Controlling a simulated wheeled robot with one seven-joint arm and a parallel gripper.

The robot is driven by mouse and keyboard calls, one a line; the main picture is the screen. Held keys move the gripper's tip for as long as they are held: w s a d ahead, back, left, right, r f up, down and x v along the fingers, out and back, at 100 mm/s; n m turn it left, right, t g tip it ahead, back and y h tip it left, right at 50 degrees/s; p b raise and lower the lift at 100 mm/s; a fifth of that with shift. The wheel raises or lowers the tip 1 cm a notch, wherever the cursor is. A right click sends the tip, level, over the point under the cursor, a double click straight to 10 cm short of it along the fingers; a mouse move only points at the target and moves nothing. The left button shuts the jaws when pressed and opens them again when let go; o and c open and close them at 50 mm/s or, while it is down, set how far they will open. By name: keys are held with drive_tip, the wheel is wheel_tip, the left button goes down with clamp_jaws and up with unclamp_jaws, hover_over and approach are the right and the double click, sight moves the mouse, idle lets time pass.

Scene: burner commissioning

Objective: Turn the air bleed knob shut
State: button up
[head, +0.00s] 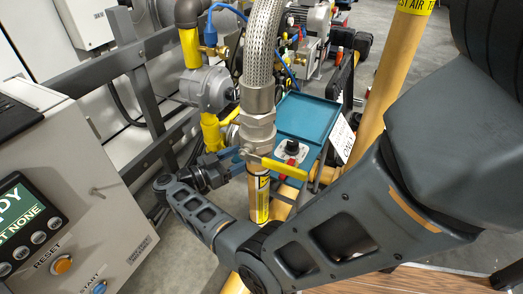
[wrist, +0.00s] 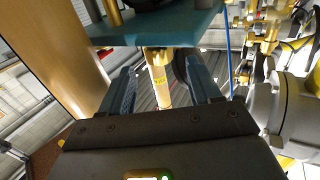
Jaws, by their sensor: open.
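No knob is clearly seen between the fingers, and contact cannot be told.
A braided hose (head: 263,45) and a yellow lever (head: 277,167) stand close in front of my gripper. A grey regulator (head: 206,89) and yellow pipes are behind. A control box (head: 70,200) is at left. A thick tan pipe (head: 385,90) rises at right.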

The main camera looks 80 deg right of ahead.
drive_tip(key=b+x, duration=0.1)
drive_tip(key=x, duration=0.6)
drive_tip(key=shift+s+d, duration=0.25)
drive_tip(key=c, duration=1)
